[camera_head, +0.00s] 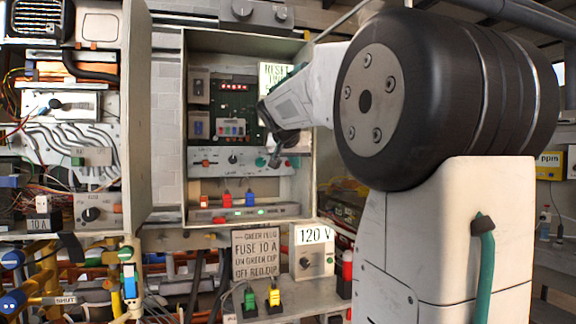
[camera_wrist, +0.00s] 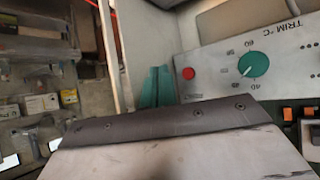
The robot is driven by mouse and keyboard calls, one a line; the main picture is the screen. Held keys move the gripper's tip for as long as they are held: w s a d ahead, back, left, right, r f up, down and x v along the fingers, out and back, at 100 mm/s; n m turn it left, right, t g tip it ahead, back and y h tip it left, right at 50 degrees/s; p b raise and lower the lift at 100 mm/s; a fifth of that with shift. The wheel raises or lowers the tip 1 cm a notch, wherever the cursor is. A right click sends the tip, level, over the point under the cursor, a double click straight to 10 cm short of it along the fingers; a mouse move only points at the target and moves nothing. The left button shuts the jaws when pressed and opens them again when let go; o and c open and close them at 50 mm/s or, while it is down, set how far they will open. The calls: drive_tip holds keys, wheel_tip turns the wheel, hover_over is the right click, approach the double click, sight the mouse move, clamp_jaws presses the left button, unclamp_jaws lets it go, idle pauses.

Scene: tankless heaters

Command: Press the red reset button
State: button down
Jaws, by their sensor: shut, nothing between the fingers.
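The red button (camera_wrist: 188,73) is a small round button on a pale control panel in the wrist view, left of a teal dial (camera_wrist: 252,64) near the lettering TRIM °C. My gripper (camera_wrist: 156,69) shows its two teal fingers together, tips just left of the button in that view. They look empty, and I cannot tell how far they are from the panel. In the head view, my gripper (camera_head: 274,161) is inside the open grey cabinet (camera_head: 169,110), at the right part of the pale panel (camera_head: 222,155). The gripper and wrist cover part of that panel, so the button is not clear there.
Above the panel is a green circuit board (camera_head: 233,101). A RESET sign (camera_head: 274,73) is partly covered by my arm. The cabinet's side walls bound the space. A 120 V box (camera_head: 313,250) stands below.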

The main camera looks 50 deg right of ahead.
drive_tip(key=shift+w+d, duration=0.6)
drive_tip(key=shift+w, duration=0.35)
drive_tip(key=shift+w+d, duration=0.6)
drive_tip(key=shift+w, duration=0.35)
drive_tip(key=shift+w, duration=0.15)
idle(0.5)
drive_tip(key=shift+w+d, duration=0.2)
drive_tip(key=shift+d, duration=0.05)
drive_tip(key=shift+w+d, duration=0.15)
drive_tip(key=shift+w, duration=0.15)
idle(0.7)
drive_tip(key=shift+s, duration=0.1)
drive_tip(key=shift+s+a, duration=0.4)
drive_tip(key=shift+s, duration=0.15)
drive_tip(key=s+a, duration=0.1)
drive_tip(key=s, duration=0.2)
drive_tip(key=s+a, duration=0.1)
drive_tip(key=shift+s+a, duration=0.15)
drive_tip(key=shift+a, duration=0.15)
idle(0.3)
